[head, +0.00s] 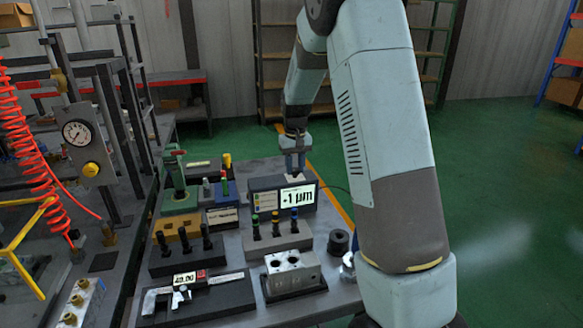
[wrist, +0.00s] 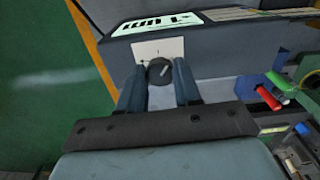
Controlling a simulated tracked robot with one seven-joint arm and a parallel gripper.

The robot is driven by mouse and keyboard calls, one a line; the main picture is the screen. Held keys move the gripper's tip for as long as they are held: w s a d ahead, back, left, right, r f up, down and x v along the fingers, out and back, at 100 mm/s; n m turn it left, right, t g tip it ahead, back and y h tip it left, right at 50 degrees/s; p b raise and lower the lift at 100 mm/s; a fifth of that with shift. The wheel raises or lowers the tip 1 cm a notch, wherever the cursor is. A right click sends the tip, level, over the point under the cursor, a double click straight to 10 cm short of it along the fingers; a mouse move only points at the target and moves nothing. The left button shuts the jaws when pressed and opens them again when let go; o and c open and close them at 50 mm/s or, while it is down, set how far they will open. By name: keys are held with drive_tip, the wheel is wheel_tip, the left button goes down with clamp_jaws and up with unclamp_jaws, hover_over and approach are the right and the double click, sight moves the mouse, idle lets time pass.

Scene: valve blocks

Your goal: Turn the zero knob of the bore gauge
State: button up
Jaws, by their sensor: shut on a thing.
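The bore gauge's readout box (head: 266,184) stands on the bench in the head view, its lit display (head: 297,197) reading "-1 µm". In the wrist view the box (wrist: 215,45) carries a pale plate with a short mark. The dark round zero knob (wrist: 159,70) sits on that plate, with a light pointer line tilted to the upper right. The knob is hidden in the head view.
In front of the box stand a grey rack with coloured-handled plugs (head: 277,238), a metal block with bores (head: 291,273) and a black ring (head: 338,242). A caliper (head: 183,296) lies on a dark base at front left. A green gauge stand (head: 178,190) rises left.

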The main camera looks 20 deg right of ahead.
sight(295, 169)
drive_tip(key=shift+m, duration=1)
drive_tip(key=o, duration=1)
drive_tip(key=shift+o, duration=0.2)
drive_tip(key=shift+r, duration=0.1)
wheel_tip(295, 169, up, 13)
drive_tip(key=shift+r, duration=0.2)
